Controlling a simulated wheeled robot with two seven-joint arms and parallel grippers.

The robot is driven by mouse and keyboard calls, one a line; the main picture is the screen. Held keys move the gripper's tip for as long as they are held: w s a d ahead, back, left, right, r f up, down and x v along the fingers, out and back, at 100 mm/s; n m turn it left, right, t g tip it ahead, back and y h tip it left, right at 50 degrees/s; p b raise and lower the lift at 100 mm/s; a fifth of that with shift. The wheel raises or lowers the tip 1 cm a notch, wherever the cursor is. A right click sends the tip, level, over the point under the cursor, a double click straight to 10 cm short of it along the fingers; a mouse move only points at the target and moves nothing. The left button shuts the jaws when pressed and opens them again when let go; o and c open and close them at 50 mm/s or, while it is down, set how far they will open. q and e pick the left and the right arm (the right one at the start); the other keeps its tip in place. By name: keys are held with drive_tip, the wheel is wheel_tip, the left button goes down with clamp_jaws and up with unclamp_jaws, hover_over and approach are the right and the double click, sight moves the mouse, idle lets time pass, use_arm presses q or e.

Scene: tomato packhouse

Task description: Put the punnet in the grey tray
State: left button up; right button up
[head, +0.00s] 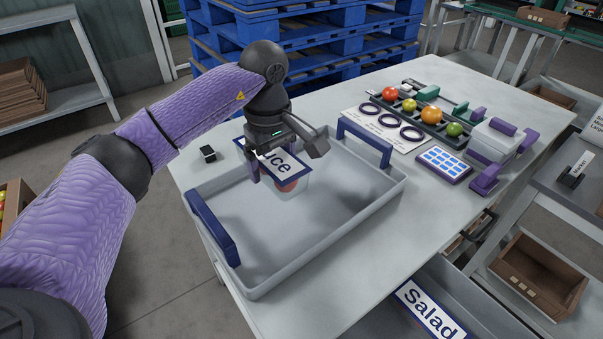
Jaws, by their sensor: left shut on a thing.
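The punnet (288,187) looks clear, with a red tomato showing in it. It is over the inside of the grey tray (330,222), near its back wall. I cannot tell whether it touches the tray floor. My left gripper (277,172) points down over the tray and is shut on the punnet. The gripper and a white sign ending in "uce" (283,163) hide much of the punnet. The tray has blue handles at its left and right ends, and the rest of its floor is bare. My right gripper is out of view.
Right of the tray on the table (420,195) are a card with dark rings (392,127), a dark rack (425,120) of tomatoes, a blue-buttoned pad (443,164) and a grey device (497,139). A small black object (208,153) lies behind the tray. A "Salad" sign (430,308) is below.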

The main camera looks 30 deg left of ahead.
sight(277, 212)
use_arm(q)
wheel_tip(277, 212, down, 10)
drive_tip(key=b, duration=0.4)
drive_tip(key=shift+f+b, duration=0.1)
drive_tip(key=shift+b, duration=0.2)
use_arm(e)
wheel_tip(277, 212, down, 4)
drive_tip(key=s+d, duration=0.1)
use_arm(q)
drive_tip(key=o, duration=1.1)
wheel_tip(277, 212, up, 12)
drive_tip(key=p, duration=0.5)
drive_tip(key=shift+r, duration=0.2)
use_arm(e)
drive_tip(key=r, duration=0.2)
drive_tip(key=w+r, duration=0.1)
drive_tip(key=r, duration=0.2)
